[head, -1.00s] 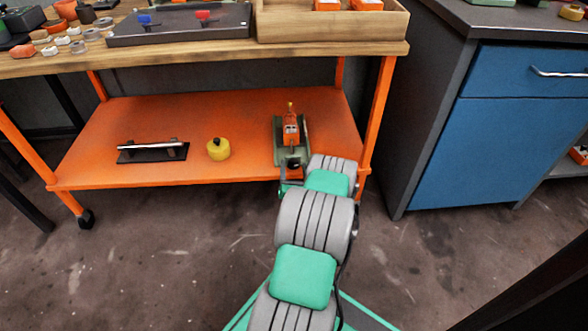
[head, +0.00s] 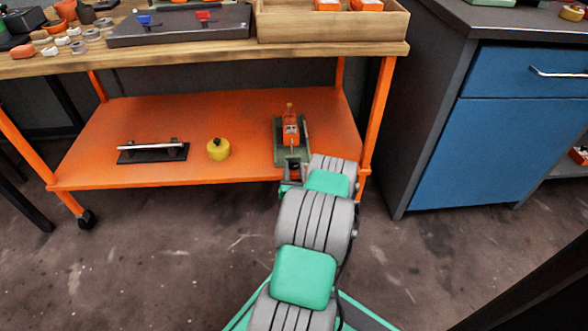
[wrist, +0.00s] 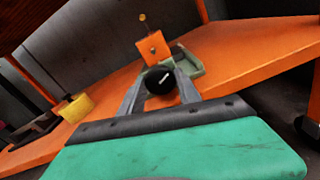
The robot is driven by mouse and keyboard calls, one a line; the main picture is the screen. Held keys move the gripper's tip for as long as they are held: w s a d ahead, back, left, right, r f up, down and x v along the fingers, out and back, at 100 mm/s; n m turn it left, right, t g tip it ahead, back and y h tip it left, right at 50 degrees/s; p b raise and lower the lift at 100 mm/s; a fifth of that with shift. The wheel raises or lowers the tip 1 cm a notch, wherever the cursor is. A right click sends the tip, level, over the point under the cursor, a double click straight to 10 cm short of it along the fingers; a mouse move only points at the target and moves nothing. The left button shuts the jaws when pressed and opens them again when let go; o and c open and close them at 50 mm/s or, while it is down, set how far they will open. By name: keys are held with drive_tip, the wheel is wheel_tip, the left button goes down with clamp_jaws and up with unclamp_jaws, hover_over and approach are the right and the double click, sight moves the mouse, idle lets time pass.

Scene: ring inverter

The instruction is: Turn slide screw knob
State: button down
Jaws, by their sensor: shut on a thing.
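The slide screw device stands on the orange lower shelf. It has a green base (head: 279,152) and an orange block (head: 291,130) with a small brass-coloured tip on top. In the wrist view the orange block (wrist: 153,47) is straight ahead, behind a round black knob (wrist: 160,79) with a pale mark on its face. My gripper (wrist: 161,88) has its two grey fingers on either side of the knob and is shut on it. In the head view my arm hides most of the gripper and the knob.
A yellow round weight-like object (head: 218,149) and a black base with a silver bar (head: 152,150) lie to the left on the orange shelf (head: 110,125). An orange table leg (head: 378,115) stands close right of my arm. The wooden tabletop (head: 180,54) is overhead.

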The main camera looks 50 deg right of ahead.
drive_tip(key=shift+n, duration=0.3)
drive_tip(key=n, duration=0.3)
drive_tip(key=shift+b, duration=0.35)
drive_tip(key=shift+n+b, duration=0.3)
drive_tip(key=shift+n, duration=1.6)
drive_tip(key=c, duration=0.8)
unclamp_jaws()
drive_tip(key=shift+c, duration=0.2)
drive_tip(key=v, duration=0.7)
drive_tip(key=shift+s+a+p, duration=0.25)
drive_tip(key=shift+a+p, duration=0.05)
drive_tip(key=shift+p, duration=0.15)
